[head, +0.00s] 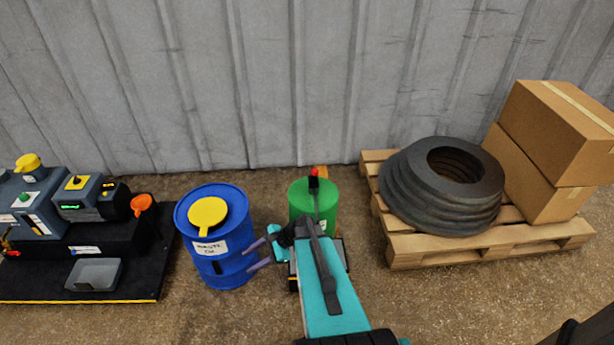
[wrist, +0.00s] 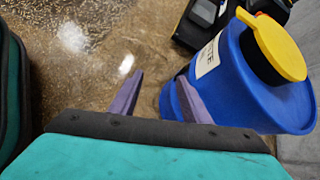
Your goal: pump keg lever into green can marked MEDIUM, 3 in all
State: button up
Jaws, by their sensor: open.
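A green drum-like vessel (head: 299,193), probably the keg, stands by the wall in the head view. A black rod with a red knob (head: 314,172), perhaps its lever, shows at its top. My arm covers much of its front. I cannot make out a green can marked MEDIUM. My gripper (head: 251,256) is open and empty, with its purple fingers pointing left beside the blue drum. The fingers (wrist: 160,74) also show in the wrist view.
A pump unit (head: 100,235) is at left. A pallet (head: 420,245) with black rings (head: 440,190) and boxes (head: 560,130) is at right.

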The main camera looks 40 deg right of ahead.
jog(key=w+d+r+m+t+b, duration=0.25)
jog(key=d+m+t, duration=0.2)
jog(key=d, duration=0.65)
jog(key=m+t+h+b, duration=0.5)
jog(key=m+t+b, duration=0.1)
jog(key=m, duration=0.3)
send_near(314, 174)
jog(key=w+a+f, duration=0.1)
jog(key=a, duration=0.1)
jog(key=w+a+f, duration=0.1)
jog(key=a+f, duration=0.1)
jog(key=w+a+f, duration=0.2)
jog(key=shift+a, duration=0.3)
jog(key=s+d+r+m+t+h+b, duration=0.1)
jog(key=s+d+r+m+h, duration=0.1)
jog(key=d, duration=0.4)
jog(key=shift+s+d+r+m+b, duration=0.4)
jog(key=shift+s+r, duration=0.2)
jog(key=shift+r, duration=0.2)
jog(key=shift+t, duration=0.25)
jog(key=w+a+b, duration=0.1)
jog(key=w+b, duration=0.2)
jog(key=w, duration=1)
jog(key=shift+w, duration=0.4)
